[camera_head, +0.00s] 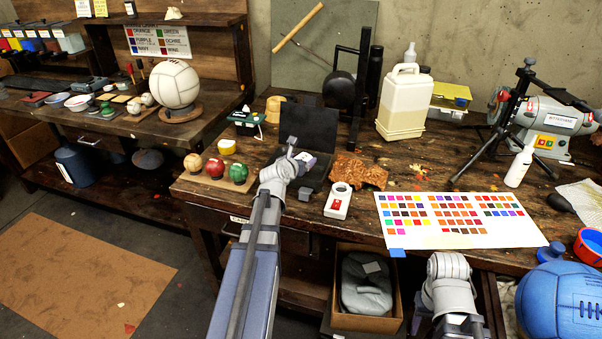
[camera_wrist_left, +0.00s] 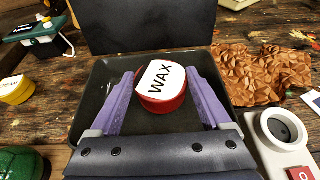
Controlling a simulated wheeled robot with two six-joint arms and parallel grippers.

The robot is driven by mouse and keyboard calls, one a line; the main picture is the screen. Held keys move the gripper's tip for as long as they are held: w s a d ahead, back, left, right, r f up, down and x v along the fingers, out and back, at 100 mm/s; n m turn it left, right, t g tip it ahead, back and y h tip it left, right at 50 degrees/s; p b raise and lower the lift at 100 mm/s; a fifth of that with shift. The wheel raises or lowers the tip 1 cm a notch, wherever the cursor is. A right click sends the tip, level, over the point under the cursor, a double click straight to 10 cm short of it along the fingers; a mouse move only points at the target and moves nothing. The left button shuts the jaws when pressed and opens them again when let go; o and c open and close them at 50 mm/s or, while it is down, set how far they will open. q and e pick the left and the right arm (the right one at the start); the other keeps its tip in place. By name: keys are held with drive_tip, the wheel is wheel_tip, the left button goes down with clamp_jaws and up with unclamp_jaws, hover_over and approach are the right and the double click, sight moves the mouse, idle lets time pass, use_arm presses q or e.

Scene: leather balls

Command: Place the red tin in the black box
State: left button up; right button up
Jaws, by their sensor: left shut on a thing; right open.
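The red tin (camera_wrist_left: 161,88) has a white lid label reading "WAX". My left gripper (camera_wrist_left: 160,82) has its purple fingers on both sides of the tin and is shut on it. The tin is over the floor of the open black box (camera_wrist_left: 92,108); I cannot tell whether it touches the floor. In the head view the box lid (camera_head: 308,128) stands upright at the back, and my left gripper (camera_head: 301,160) reaches into the box, hiding most of the tin. My right gripper (camera_head: 448,290) is low at the bench's front edge, open, its fingers hard to make out.
Painted balls (camera_head: 215,168) on a wooden strip stand left of the box. A leather scrap (camera_head: 358,170) and a white device (camera_head: 339,203) lie to its right. A colour chart (camera_head: 460,220) covers the front right. A white jug (camera_head: 403,103) stands behind.

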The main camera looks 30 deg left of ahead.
use_arm(q)
drive_tip(key=shift+f+b, duration=1.75)
drive_tip(key=shift+f, duration=0.1)
use_arm(e)
drive_tip(key=shift+f, duration=1.8)
use_arm(q)
drive_tip(key=shift+f, duration=0.15)
drive_tip(key=o, duration=1.3)
use_arm(e)
drive_tip(key=shift+f, duration=0.1)
use_arm(q)
drive_tip(key=shift+s+r, duration=0.15)
drive_tip(key=shift+r, duration=0.2)
drive_tip(key=p+v, duration=0.4)
drive_tip(key=v, duration=0.6)
drive_tip(key=shift+s+d+r, duration=0.1)
drive_tip(key=shift+s, duration=0.05)
drive_tip(key=shift+s+d+r+p, duration=0.15)
drive_tip(key=shift+s+p, duration=0.15)
drive_tip(key=shift+s, duration=0.35)
use_arm(e)
drive_tip(key=shift+s+d+r, duration=0.1)
drive_tip(key=shift+s+r, duration=0.2)
drive_tip(key=shift+r, duration=0.5)
drive_tip(key=shift+s+d+r, duration=0.1)
drive_tip(key=shift+s+r, duration=0.15)
drive_tip(key=shift+r, duration=0.55)
drive_tip(key=shift+s+d+r, duration=0.1)
drive_tip(key=shift+s+r, duration=0.2)
drive_tip(key=shift+r, duration=0.5)
